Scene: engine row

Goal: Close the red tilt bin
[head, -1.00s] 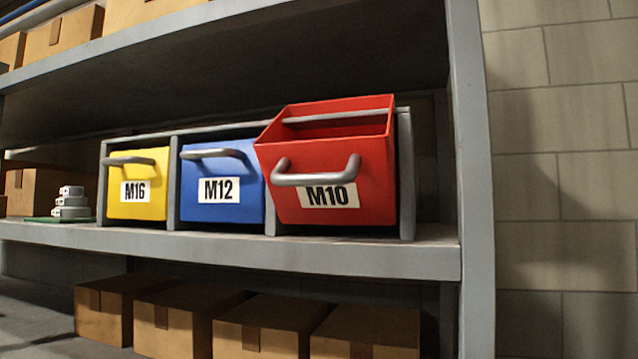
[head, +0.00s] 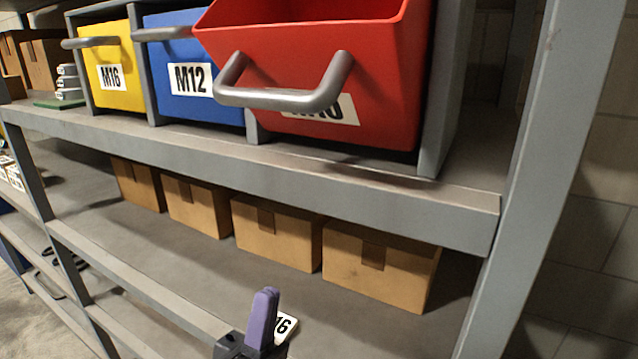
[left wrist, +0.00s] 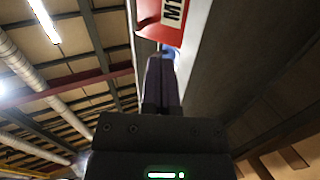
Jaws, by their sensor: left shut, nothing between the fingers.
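In the left wrist view the fingers (left wrist: 160,75) point toward the red bin (left wrist: 163,12). My right gripper is not seen.
The shelf's front edge (head: 300,180) lies between my left gripper and the bins. Cardboard boxes (head: 275,235) stand on the lower shelf. A grey upright (head: 560,150) stands on the right.

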